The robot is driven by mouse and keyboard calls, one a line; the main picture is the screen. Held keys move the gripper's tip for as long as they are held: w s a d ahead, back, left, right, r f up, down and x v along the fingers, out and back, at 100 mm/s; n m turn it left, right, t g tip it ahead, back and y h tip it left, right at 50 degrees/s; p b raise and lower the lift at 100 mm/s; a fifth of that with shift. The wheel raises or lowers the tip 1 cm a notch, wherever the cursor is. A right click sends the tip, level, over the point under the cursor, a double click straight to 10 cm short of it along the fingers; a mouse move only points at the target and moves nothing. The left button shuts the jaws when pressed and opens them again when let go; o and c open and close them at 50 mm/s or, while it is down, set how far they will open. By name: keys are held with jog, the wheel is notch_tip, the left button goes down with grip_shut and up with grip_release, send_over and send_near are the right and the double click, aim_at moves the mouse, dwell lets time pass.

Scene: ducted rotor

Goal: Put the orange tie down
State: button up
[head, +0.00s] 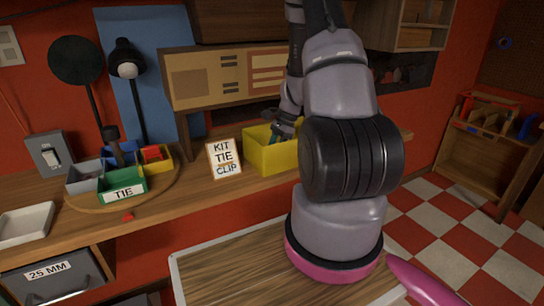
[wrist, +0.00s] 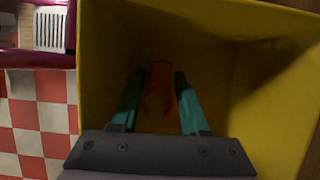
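The orange tie (wrist: 158,88) shows dimly in the wrist view, inside the yellow bin (wrist: 245,75), between my fingers. My gripper (wrist: 159,76) has its teal fingers apart, with a gap on each side of the tie. The tie looks to be at the bin's floor, but the shade makes its exact height hard to tell. In the head view my gripper (head: 278,136) reaches down into the yellow bin (head: 270,158) on the bench, and the tie is hidden there.
A "KIT TIE CLIP" card (head: 224,159) stands left of the bin. Further left, a round wooden tray (head: 165,187) holds small coloured boxes, including a green one labelled "TIE" (head: 123,188). A small red piece (head: 128,217) lies on the bench (head: 190,200). A shelf unit stands behind the bin.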

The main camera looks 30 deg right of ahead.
jog(key=shift+o, duration=0.3)
jog(key=shift+r, duration=0.25)
jog(key=v, duration=1.2)
jog(key=s+a+r+n+t+h, duration=0.1)
jog(key=s+a+r+n+t, duration=0.15)
jog(key=a+r, duration=0.4)
jog(key=s+a+r+n+t+h, duration=0.1)
jog(key=s+a+r+n, duration=0.2)
jog(key=r, duration=0.7)
jog(key=s+a+r+n+t, duration=0.4)
jog(key=s+a+r+n, duration=0.2)
jog(key=s+r+n, duration=0.2)
jog(key=s, duration=0.2)
jog(key=shift+s+a+r, duration=0.3)
jog(key=shift+s+a, duration=0.1)
